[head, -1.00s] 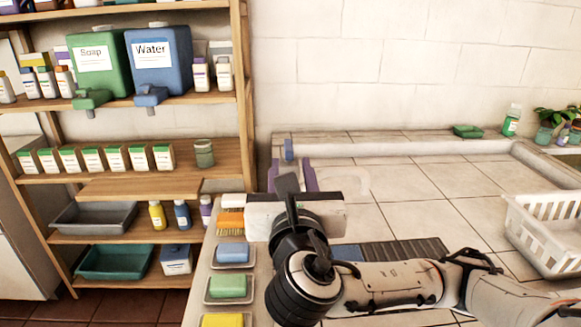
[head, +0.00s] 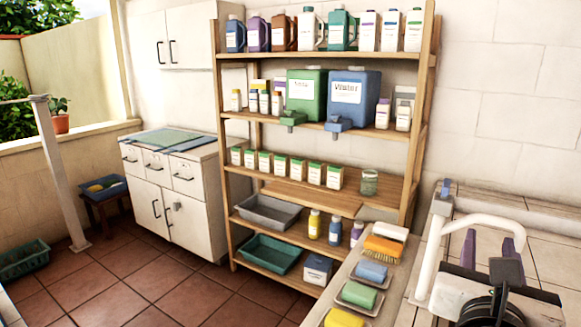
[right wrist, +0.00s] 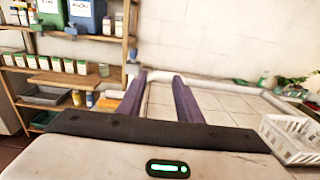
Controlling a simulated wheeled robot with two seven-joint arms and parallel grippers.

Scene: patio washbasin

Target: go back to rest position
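My right gripper (head: 488,245) is at the lower right of the head view, over the tiled washbasin counter. Its two purple fingers stand apart with nothing between them. In the right wrist view the same open fingers (right wrist: 162,85) point toward the tiled basin and the wall behind, and the gap is empty. My left gripper is in neither current view.
A white curved faucet (head: 432,265) rises close beside my right gripper. Soap dishes with a blue bar (head: 371,271), a green bar (head: 358,294) and a yellow bar (head: 343,318) line the ledge. A wooden shelf (head: 395,160) stands behind. A white basket (right wrist: 290,140) is right.

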